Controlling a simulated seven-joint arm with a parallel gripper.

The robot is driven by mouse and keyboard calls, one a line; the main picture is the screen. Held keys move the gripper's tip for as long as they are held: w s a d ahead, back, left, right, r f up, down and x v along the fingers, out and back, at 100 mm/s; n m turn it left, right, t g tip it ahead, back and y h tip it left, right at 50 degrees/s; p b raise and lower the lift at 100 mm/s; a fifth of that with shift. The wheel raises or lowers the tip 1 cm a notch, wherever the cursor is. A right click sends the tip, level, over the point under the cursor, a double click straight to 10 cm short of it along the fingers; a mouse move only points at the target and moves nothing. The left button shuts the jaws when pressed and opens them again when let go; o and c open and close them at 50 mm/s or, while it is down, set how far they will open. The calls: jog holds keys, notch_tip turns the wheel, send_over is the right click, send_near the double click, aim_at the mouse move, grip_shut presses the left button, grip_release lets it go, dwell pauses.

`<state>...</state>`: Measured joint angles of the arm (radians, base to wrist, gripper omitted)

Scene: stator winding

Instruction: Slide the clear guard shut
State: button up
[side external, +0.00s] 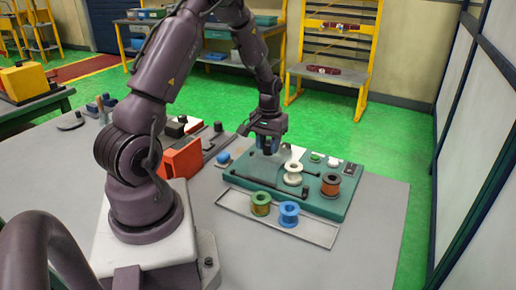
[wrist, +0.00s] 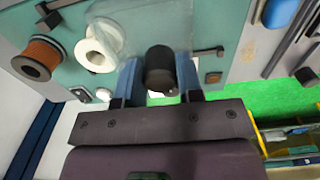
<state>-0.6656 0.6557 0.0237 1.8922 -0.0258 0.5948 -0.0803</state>
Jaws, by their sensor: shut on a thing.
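The clear guard (wrist: 124,28) shows in the wrist view as a see-through curved shape near the white spool (wrist: 95,50). My gripper (wrist: 158,68) has its two blue fingers on either side of a black round knob (wrist: 160,60), shut on it. The knob seems to belong to the guard, but the fingers hide the join. In the side view my gripper (side external: 268,146) is low over the back left part of the teal board (side external: 243,178). The guard is hard to make out there. The white spool (side external: 293,171) stands to the right of my gripper.
A copper-wound spool (side external: 331,184) stands on the board's right side. A dark bar (side external: 298,186) lies across the board. A green spool (side external: 260,204) and a blue spool (side external: 289,214) stand in the front tray (side external: 322,239). The table's right front is clear.

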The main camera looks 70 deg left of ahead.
jog(key=shift+w+d, duration=2.4)
jog(key=shift+w, duration=0.05)
jog(key=o, duration=0.7)
notch_tip(320, 180, up, 6)
jog(key=s+d+r+m+t, duration=0.2)
jog(key=s+d+r+m, duration=0.1)
jog(key=s+d+r, duration=0.2)
jog(key=s+d+r+m+t, duration=0.1)
jog(key=s+d+r+m, duration=0.2)
jog(key=s+d+r, duration=0.2)
jog(key=s+d+r+m+t, duration=0.2)
jog(key=s+d+r+m, duration=0.1)
jog(key=s+d+r, duration=0.3)
jog(key=shift+d+r+t, duration=0.1)
jog(key=shift+d+r, duration=0.3)
jog(key=shift+d, duration=0.3)
jog(key=shift+d+r+t, duration=0.1)
jog(key=shift+d+r, duration=0.3)
jog(key=shift+d, duration=0.3)
jog(key=shift+d+r+t, duration=0.1)
jog(key=shift+d+r, duration=0.3)
jog(key=shift+d, duration=0.3)
